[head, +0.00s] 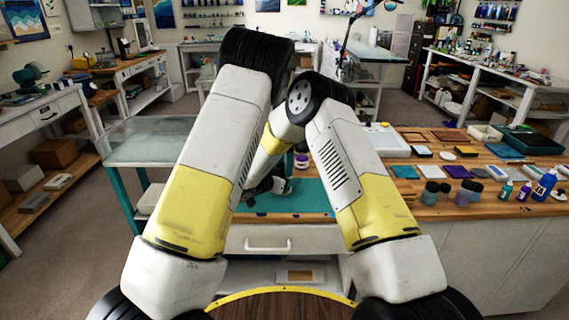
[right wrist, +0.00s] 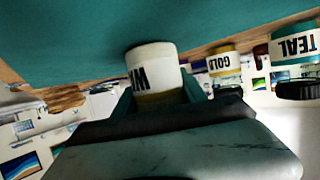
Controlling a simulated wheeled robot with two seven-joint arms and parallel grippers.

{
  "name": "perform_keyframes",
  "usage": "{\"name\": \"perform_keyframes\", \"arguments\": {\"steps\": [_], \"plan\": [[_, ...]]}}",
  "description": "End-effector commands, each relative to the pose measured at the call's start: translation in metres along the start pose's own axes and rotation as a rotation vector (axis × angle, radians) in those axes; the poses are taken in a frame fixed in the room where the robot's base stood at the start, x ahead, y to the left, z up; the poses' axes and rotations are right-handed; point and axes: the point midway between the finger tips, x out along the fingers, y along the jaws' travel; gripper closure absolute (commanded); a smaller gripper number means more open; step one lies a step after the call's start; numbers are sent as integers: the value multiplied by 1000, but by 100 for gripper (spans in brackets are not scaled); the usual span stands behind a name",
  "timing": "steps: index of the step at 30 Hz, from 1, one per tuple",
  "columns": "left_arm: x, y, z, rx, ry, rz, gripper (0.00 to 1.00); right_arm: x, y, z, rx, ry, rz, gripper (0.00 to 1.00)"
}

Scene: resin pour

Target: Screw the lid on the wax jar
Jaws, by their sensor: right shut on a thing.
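In the right wrist view, which is upside down, the wax jar (right wrist: 148,68) is a white jar with dark letters. A yellowish band, apparently its lid (right wrist: 160,97), sits at its upper end between my right gripper's fingers (right wrist: 162,101). The gripper is shut on that end, and the fingers partly hide it. The jar's base is toward the teal mat (right wrist: 70,40). In the head view my right gripper (head: 268,187) is small and dark over the mat (head: 310,197), mostly behind my arm. My left gripper is hidden behind my arms.
A gold jar (right wrist: 224,62) and a teal jar (right wrist: 295,46) stand beside the wax jar. A small purple-and-white jar (head: 301,160) is near the mat's back. Several jars (head: 430,192) and bottles crowd the wooden bench (head: 410,205) to the right. The mat's front right looks clear.

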Motion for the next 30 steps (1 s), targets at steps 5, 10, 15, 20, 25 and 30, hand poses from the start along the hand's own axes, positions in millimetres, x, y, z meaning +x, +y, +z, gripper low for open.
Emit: {"name": "perform_keyframes", "arguments": {"steps": [5,10,15,20,25,30], "plan": [[0,0,0,0,0,0,84,0,0,0,0,1,0,100],[0,0,0,13,0,0,100,0,0,0,0,1,0,100],[0,1,-1,208,-1,0,100,0,0,0,0,1,0,100],[0,0,0,300,0,1,100,0,0,0,1,1,0,100],[0,0,0,298,0,1,100,0,0,0,1,1,0,100],[0,0,0,297,0,1,33,0,0,0,0,1,0,100]]}}
